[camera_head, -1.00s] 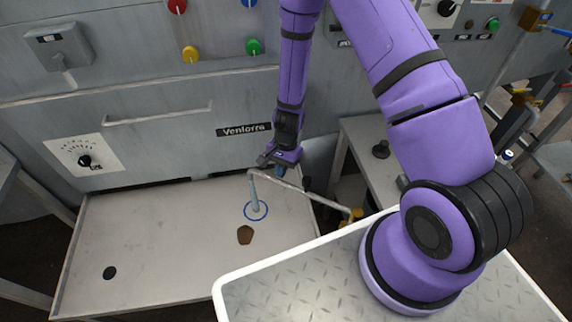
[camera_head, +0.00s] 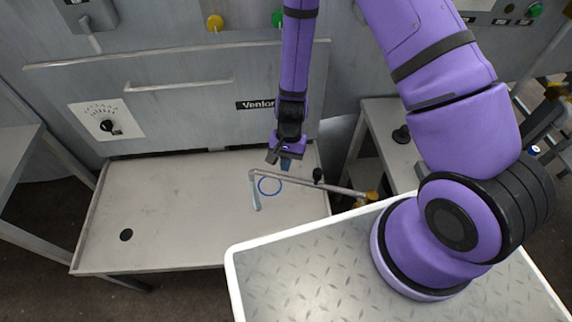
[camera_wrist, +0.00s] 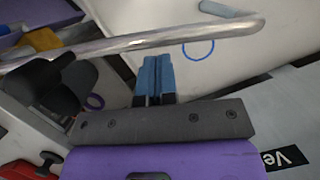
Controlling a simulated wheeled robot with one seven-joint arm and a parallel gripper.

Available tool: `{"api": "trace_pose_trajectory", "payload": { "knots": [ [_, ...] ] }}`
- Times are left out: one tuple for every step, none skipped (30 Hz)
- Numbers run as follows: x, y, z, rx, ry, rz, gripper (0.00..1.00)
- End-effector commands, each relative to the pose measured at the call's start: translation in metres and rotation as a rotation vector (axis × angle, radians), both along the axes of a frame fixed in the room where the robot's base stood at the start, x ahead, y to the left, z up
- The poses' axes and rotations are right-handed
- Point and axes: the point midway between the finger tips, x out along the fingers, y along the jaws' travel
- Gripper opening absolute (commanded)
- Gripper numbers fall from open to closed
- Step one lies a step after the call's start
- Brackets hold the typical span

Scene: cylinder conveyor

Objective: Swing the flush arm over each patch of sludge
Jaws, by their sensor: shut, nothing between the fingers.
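The flush arm (camera_head: 300,182) is a thin grey pipe over the pale tray, pivoted at a yellow fitting (camera_head: 367,197) on the right. A black knob (camera_head: 318,175) sits on it. A pale blue jet or spout (camera_head: 256,195) drops from its left end, left of a blue ring (camera_head: 269,186) on the tray. No brown sludge patch shows now. My gripper (camera_head: 285,163) is shut and empty, just behind the pipe. In the wrist view its blue fingers (camera_wrist: 155,75) are together, close to the pipe (camera_wrist: 150,40); whether they touch it I cannot tell.
The tray (camera_head: 180,215) has a black round hole (camera_head: 126,235) at its front left. The machine's front panel (camera_head: 190,110), with a dial (camera_head: 107,126), stands behind. A side table with a black knob (camera_head: 401,134) is at the right.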

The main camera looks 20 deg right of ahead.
Motion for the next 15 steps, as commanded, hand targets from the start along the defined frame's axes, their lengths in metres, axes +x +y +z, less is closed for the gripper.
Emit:
{"api": "trace_pose_trajectory", "payload": {
  "knots": [
    [0.002,0.000,0.007,0.000,-0.003,0.002,0.00],
    [0.003,-0.001,0.011,0.001,-0.004,0.002,0.00],
    [0.005,-0.002,0.017,0.001,-0.004,0.002,0.00],
    [0.006,-0.003,0.022,0.000,-0.005,0.002,0.00],
    [0.008,-0.004,0.027,0.000,-0.005,0.002,0.00],
    [0.009,-0.005,0.033,0.002,-0.005,0.002,0.00],
    [0.011,-0.005,0.038,0.001,-0.005,0.001,0.00],
    [0.012,-0.006,0.043,0.001,-0.004,0.001,0.00],
    [0.014,-0.007,0.050,0.001,-0.005,0.002,0.00],
    [0.015,-0.008,0.054,0.001,-0.004,0.003,0.00],
    [0.016,-0.009,0.059,0.002,-0.005,0.002,0.00],
    [0.018,-0.010,0.065,0.001,-0.005,0.001,0.00],
    [0.018,-0.010,0.069,0.001,-0.003,0.000,0.00],
    [0.019,-0.011,0.073,0.001,-0.004,0.001,0.00],
    [0.021,-0.012,0.077,0.001,-0.004,0.002,0.00]
  ]
}}
